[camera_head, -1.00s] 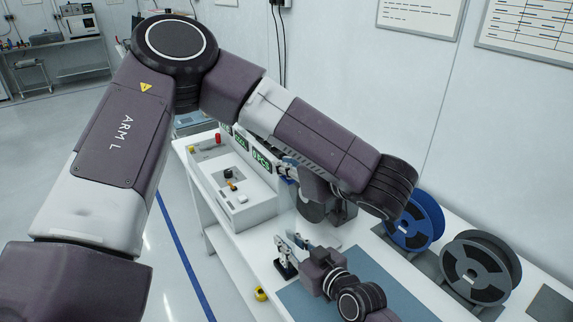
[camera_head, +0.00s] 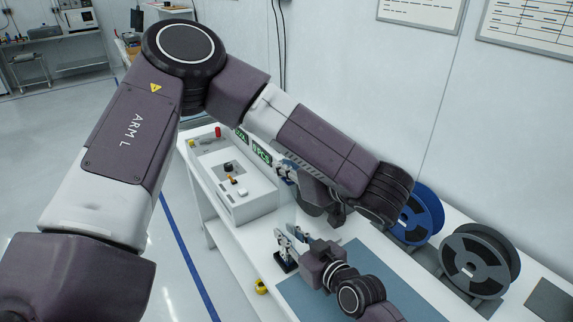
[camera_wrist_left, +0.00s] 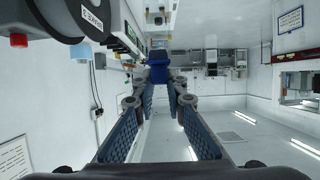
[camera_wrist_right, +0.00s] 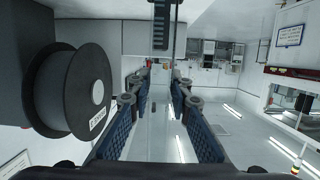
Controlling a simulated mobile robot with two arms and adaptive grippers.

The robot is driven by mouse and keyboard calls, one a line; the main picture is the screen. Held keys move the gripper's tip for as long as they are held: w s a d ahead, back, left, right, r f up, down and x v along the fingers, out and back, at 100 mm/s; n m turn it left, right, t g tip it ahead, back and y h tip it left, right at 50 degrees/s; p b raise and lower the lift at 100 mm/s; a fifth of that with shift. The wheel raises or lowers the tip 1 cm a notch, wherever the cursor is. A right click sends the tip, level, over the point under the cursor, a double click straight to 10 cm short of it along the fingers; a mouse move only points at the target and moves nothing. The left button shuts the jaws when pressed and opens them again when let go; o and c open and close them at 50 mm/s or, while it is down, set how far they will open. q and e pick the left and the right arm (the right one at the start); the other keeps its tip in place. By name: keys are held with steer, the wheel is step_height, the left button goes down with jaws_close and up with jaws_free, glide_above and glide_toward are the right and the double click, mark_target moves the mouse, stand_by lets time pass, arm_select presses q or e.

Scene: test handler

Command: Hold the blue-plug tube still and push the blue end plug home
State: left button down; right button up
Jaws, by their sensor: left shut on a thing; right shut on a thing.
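My left gripper (camera_head: 284,170) is beside the white box in the head view, half covered by its own arm. In the left wrist view its fingertips (camera_wrist_left: 160,80) are close together, with a dark blue piece (camera_wrist_left: 158,66) at them; I cannot tell whether this is the end plug. My right gripper (camera_head: 284,238) is lower, above a small black stand (camera_head: 287,262).
The white box (camera_head: 240,195) with buttons and green displays stands on the white table. A blue spool (camera_head: 424,215) and a dark grey spool (camera_head: 481,268) are at the right. A blue-grey mat (camera_head: 300,300) lies in front. A yellow item (camera_head: 261,286) lies near the table's left edge.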

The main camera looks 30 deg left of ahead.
arm_select(q)
steer(key=c, duration=1.9)
jaws_free()
steer(key=shift+f, duration=0.15)
steer(key=shift+d, duration=0.1)
steer(key=v, duration=1.2)
steer(key=shift+w, duration=0.1)
arm_select(e)
steer(key=o, duration=1)
